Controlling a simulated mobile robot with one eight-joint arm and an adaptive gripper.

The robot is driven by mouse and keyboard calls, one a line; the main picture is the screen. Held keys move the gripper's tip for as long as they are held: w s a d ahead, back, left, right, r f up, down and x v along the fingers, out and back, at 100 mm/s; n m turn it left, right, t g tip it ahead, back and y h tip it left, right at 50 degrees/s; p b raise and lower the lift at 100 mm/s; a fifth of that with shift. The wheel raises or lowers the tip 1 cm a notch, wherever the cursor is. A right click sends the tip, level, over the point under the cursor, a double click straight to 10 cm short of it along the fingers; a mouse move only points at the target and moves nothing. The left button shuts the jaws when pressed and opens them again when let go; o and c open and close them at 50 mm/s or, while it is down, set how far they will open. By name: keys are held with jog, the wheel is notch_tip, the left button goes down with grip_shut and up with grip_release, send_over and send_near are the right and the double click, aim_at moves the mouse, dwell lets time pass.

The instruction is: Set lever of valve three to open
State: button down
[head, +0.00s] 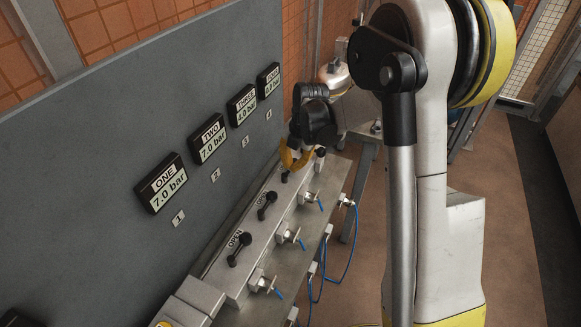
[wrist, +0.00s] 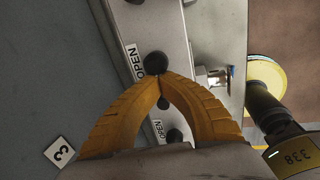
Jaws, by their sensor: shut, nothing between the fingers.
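My gripper (head: 296,158) has yellow fingers and is shut and empty, low over the valve block at the far part of the row. In the wrist view its fingertips (wrist: 161,79) meet right beside a round black lever knob (wrist: 155,62), seemingly valve three's; touching or apart I cannot tell. An OPEN label (wrist: 132,62) is left of that knob. The fingers hide part of this lever; in the head view only a dark bit of it (head: 286,176) shows. The number 3 plate (wrist: 60,152) is on the grey panel. The THREE display (head: 242,105) reads 4.0 bar.
Lever one (head: 239,250) and lever two (head: 267,205) stand nearer along the block. Another black knob (wrist: 174,135) lies under my fingers in the wrist view. Small taps with blue hoses (head: 320,285) line the right side. The grey panel (head: 110,150) rises close on the left.

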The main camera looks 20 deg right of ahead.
jog(key=shift+w+d+n, duration=0.2)
jog(key=shift+w+n, duration=0.05)
jog(key=shift+n, duration=0.05)
jog(key=c, duration=2.2)
grip_release()
jog(key=o, duration=0.6)
jog(key=shift+o, duration=0.3)
jog(key=shift+w+d+f, duration=0.1)
jog(key=shift+w+f, duration=0.05)
notch_tip(320, 180, up, 12)
jog(key=s+d, duration=0.1)
jog(key=shift+s+d, duration=0.25)
jog(key=shift+s, duration=0.15)
